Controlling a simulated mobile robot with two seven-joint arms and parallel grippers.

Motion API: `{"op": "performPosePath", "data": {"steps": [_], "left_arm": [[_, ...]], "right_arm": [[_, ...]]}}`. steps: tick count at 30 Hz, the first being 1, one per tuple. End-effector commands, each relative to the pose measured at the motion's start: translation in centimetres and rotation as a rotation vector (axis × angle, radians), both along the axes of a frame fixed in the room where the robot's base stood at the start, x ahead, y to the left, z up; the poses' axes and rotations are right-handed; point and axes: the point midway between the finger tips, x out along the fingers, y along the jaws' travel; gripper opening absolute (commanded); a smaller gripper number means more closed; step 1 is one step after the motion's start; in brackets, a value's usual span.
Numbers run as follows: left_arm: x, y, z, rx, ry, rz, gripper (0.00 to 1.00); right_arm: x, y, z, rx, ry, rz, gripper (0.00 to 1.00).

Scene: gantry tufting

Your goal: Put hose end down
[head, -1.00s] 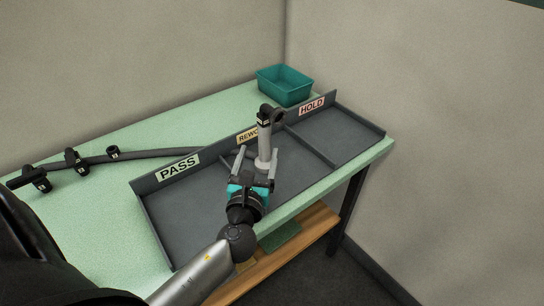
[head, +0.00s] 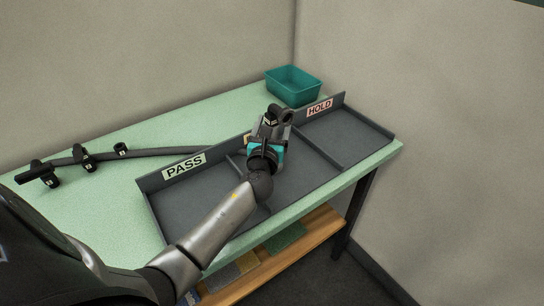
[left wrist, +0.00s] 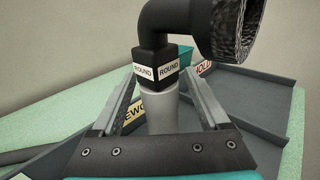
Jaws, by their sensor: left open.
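The hose end is a grey tube (left wrist: 162,112) with a black elbow on top, marked ROUND, and a round bristled head (left wrist: 238,30). In the head view its black top (head: 284,116) shows just past my left gripper (head: 270,128), over the middle, REWORK part of the grey tray (head: 192,208). My left gripper is open, one finger on each side of the tube, with gaps visible in the left wrist view. The tube's lower end is hidden behind the gripper, so I cannot tell what it rests on. My right gripper is out of view.
The tray has dividers and signs PASS (head: 184,166) and HOLD (head: 320,107); the HOLD part is empty. A teal bin (head: 293,84) stands behind it. A dark hose (head: 100,157) with black clips lies at the left of the green table (head: 100,215).

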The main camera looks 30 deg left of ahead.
Motion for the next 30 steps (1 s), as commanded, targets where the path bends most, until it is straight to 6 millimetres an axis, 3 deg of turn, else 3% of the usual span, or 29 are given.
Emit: {"op": "performPosePath", "data": {"steps": [11, 30], "left_arm": [[0.77, 0.34, -0.01, 0.000, 0.000, 0.000, 0.77], [0.75, 0.30, -0.02, 0.000, 0.001, 0.000, 0.05]], "right_arm": [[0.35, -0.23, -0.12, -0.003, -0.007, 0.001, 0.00], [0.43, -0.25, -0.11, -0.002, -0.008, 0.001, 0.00]]}}
